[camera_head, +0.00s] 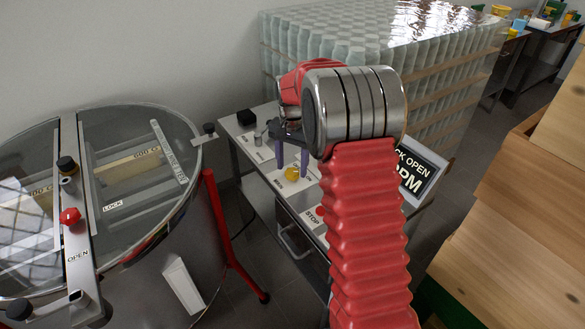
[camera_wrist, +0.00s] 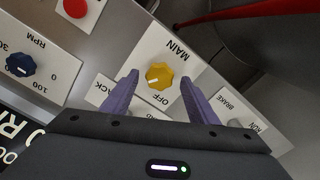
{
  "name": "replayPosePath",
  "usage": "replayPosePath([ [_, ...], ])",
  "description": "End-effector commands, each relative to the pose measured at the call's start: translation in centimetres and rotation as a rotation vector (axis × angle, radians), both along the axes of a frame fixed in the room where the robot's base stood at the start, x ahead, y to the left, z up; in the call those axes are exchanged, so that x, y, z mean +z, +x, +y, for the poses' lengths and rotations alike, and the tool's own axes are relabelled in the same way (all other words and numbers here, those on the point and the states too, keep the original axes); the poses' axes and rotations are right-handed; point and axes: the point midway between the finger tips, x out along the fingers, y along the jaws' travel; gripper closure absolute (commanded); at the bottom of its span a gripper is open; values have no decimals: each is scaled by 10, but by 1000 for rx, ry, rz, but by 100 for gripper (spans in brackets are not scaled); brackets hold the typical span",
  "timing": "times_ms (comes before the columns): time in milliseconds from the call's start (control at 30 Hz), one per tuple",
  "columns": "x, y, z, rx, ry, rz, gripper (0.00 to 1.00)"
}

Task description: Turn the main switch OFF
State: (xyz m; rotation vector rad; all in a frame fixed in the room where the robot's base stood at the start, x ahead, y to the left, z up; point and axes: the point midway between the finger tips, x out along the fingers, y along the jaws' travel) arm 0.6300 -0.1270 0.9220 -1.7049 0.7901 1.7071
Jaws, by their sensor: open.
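The main switch is a yellow knob (camera_wrist: 159,77) on a white plate marked MAIN (camera_wrist: 177,48) and OFF. In the wrist view it lies between and just beyond the fingertips of my gripper (camera_wrist: 157,80). The knob's white mark runs roughly across it, and I cannot tell for sure which setting it points at. The head view shows the yellow knob (camera_head: 291,173) on the panel, below my gripper (camera_head: 292,160). My gripper is open, its purple fingers on either side of the knob. I cannot tell whether they touch it.
A blue RPM dial (camera_wrist: 20,65), a red STOP button (camera_wrist: 76,8) and a BRAKE/RUN plate (camera_wrist: 240,110) sit close by. A round drum (camera_head: 150,215) with a clear lid stands left. A sign (camera_head: 418,170) and stacked jars (camera_head: 370,45) stand near the panel.

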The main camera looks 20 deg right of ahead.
Motion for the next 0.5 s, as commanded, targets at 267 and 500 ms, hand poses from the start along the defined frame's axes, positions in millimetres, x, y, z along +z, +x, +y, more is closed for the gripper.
replayPosePath([
  [267,-15,0,0,0,0,0,46],
  [500,-15,0,0,0,-1,-1,48],
])
